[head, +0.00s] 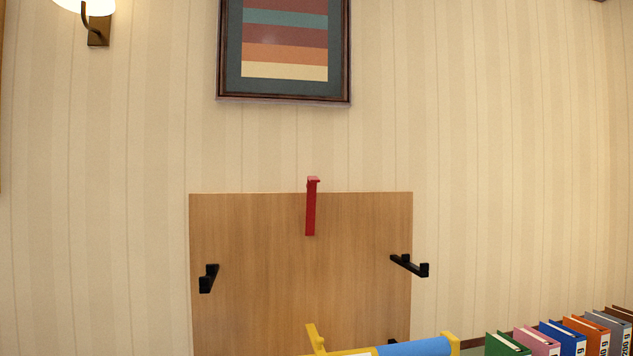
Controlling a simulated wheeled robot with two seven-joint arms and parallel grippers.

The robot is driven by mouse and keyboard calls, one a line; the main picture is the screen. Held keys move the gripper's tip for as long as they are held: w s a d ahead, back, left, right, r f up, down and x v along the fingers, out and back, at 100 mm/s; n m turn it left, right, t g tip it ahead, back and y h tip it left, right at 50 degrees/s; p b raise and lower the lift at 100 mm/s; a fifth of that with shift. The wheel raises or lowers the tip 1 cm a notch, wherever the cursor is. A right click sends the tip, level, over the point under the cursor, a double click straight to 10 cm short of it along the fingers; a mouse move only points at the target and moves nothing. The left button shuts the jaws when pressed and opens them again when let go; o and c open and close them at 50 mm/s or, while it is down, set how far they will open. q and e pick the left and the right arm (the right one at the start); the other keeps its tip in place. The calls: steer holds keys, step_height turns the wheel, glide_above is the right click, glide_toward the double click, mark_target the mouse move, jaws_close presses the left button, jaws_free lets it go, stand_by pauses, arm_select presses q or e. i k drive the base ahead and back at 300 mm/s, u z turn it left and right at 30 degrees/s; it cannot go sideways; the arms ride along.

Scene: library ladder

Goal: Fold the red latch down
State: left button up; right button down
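The red latch (311,208) is at the top middle of an upright wooden panel (260,240). It is a narrow red bar that stands vertical, with its lower part over the panel and its top end, which has a short hook, just above the panel's top edge. Nothing is touching it. Neither of my grippers shows in the head view.
Black hooks stick out at the panel's left (208,278) and right (409,265). Low in front are a yellow piece (316,340) and a blue cylinder (415,347). Several coloured binders (563,338) stand at the lower right. A framed picture (285,45) hangs above.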

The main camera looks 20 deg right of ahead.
mark_target(311, 185)
steer(key=z, duration=0.1)
steer(key=i, duration=0.95)
steer(key=z, duration=0.1)
